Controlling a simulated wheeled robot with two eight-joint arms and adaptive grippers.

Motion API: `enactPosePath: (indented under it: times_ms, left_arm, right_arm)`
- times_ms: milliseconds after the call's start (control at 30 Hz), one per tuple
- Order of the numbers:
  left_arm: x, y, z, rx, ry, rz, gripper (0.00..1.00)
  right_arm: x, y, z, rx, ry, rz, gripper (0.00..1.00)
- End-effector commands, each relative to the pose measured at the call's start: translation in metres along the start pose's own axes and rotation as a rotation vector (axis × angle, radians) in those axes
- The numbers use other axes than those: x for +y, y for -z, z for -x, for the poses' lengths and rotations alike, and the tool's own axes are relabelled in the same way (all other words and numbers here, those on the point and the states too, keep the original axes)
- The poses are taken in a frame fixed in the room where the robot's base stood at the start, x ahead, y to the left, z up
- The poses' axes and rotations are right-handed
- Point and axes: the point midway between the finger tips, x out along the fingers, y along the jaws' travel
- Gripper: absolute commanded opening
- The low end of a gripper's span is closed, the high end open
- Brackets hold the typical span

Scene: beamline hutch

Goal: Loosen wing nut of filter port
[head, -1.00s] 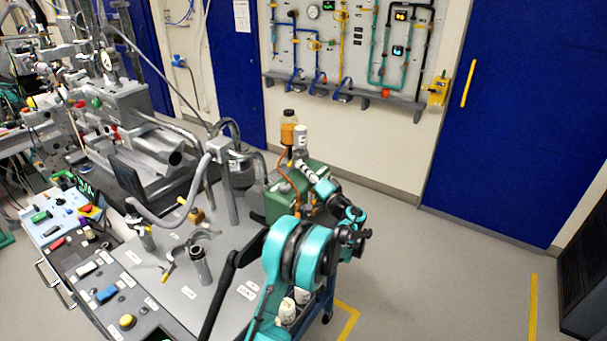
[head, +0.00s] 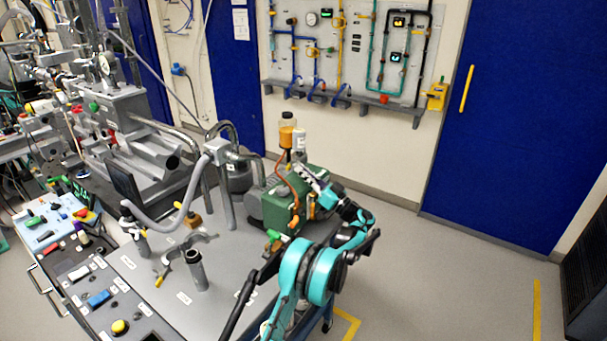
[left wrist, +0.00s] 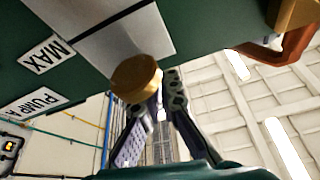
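A green pump (head: 262,208) stands at the far right end of the grey bench in the head view. My left gripper (head: 311,178) is at its upper right side, with the teal arm reaching up from below. In the left wrist view the pump's green body (left wrist: 95,80) fills the top, with MAX and PUMP labels. A round brass knob (left wrist: 136,78) sticks out from it just beside the fingertips. My left gripper (left wrist: 158,98) has its fingers apart with nothing clearly between them. I cannot tell whether the knob is the wing nut.
An amber bottle (head: 287,132) stands above the pump, with an orange hose beside it. A grey hose (head: 178,208) and metal post (head: 225,195) stand left of the pump. A wall panel with pipes (head: 345,50) is behind. The floor at right is clear.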

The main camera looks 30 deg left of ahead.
Motion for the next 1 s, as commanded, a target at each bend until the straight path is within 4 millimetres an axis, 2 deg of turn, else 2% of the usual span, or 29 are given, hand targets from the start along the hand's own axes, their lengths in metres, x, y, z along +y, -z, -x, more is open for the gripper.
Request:
enactPosePath:
  times_ms: [300, 767, 867, 1000]
  left_arm:
    - [0.001, -0.0015, -0.001, -0.002, 0.037, 0.087, 0.0]
    - [0.0009, -0.0013, -0.0013, -0.002, 0.042, 0.098, 0.0]
    - [0.0009, -0.0012, -0.0014, -0.002, 0.042, 0.098, 0.24]
    - [0.001, -0.0008, -0.001, -0.001, 0.041, 0.098, 0.24]
  right_arm:
    - [0.0, -0.0007, -0.001, 0.0, 0.0, 0.0, 0.0]
    - [0.0, -0.0007, -0.001, 0.0, 0.0, 0.0, 0.0]
    - [0.0, -0.0007, -0.001, 0.0, 0.0, 0.0, 0.0]
    - [0.0, -0.0007, -0.001, 0.0, 0.0, 0.0, 0.0]
